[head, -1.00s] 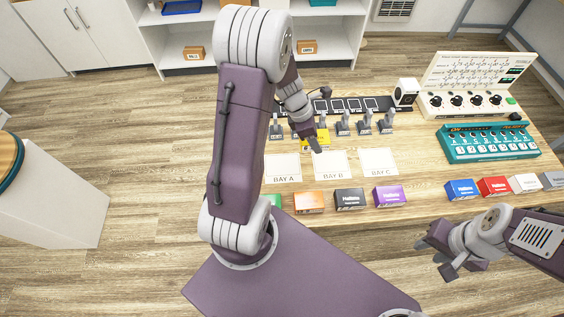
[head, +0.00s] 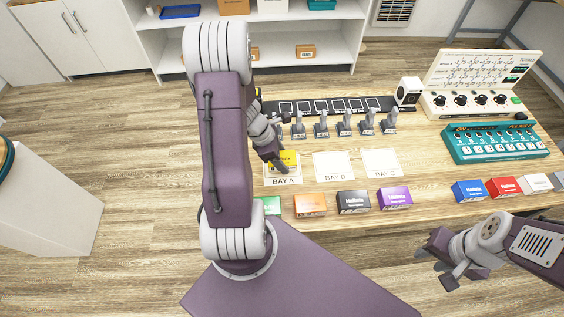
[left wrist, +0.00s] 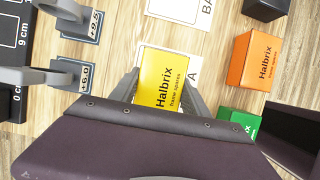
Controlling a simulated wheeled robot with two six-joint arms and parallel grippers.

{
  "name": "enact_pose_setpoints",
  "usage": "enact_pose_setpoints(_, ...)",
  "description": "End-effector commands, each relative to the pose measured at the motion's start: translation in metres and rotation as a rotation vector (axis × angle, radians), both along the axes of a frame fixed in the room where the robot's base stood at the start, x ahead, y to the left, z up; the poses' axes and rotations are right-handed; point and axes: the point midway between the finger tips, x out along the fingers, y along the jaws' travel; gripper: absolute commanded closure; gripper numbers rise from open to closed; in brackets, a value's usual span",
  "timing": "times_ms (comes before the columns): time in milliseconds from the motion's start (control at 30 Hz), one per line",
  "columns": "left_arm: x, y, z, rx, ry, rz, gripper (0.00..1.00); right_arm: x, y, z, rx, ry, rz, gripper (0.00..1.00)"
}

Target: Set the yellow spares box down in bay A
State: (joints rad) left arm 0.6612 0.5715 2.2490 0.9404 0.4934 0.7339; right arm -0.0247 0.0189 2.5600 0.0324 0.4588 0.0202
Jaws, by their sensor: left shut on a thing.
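The yellow spares box (head: 290,158) is held by my left gripper (head: 280,164), which is shut on it. In the left wrist view the box (left wrist: 163,78) sits between the two grey fingers (left wrist: 165,95), its "Halbrix" label showing. In the head view it overlaps the rear part of the white bay A card (head: 284,181), partly hidden by the gripper. In the left wrist view part of the card (left wrist: 194,72) shows beside the box. I cannot tell if the box touches it. My right gripper (head: 436,265) is open and empty at the table's front right.
Bay B (head: 333,164) and bay C (head: 381,162) are empty. Green (head: 271,206), orange (head: 310,204), black (head: 353,202) and purple (head: 394,198) boxes line the front edge. Several grey levers (head: 345,125) stand behind the bays. A teal panel (head: 495,142) is at right.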

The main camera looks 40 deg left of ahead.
Motion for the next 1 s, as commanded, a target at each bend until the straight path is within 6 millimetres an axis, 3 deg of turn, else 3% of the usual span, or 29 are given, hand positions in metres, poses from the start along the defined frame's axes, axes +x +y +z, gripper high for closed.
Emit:
enact_pose_setpoints(33, 0.0, 0.0, -0.009, -0.001, 0.001, 0.0, 0.9, 0.0, 0.0, -0.006, 0.0, 0.0, 0.0, 0.64)
enact_pose_setpoints(433, 0.001, 0.0, -0.014, 0.001, -0.001, -0.001, 0.9, 0.0, 0.0, -0.009, 0.0, 0.0, 0.0, 0.64)
enact_pose_setpoints(467, 0.001, 0.0, -0.013, 0.001, -0.001, -0.001, 0.4, 0.0, 0.0, -0.008, 0.0, 0.0, 0.0, 0.64)
enact_pose_setpoints(533, 0.001, 0.0, -0.012, 0.001, -0.001, -0.001, 0.24, 0.0, 0.0, -0.008, 0.0, 0.0, 0.0, 0.64)
enact_pose_setpoints(833, 0.001, 0.0, -0.01, 0.001, -0.001, -0.001, 0.24, 0.0, 0.0, -0.006, 0.0, 0.0, 0.0, 0.64)
enact_pose_setpoints(1000, -0.004, 0.008, 0.019, 0.005, -0.004, 0.0, 0.24, 0.0, 0.0, 0.012, 0.0, 0.0, 0.0, 0.64)
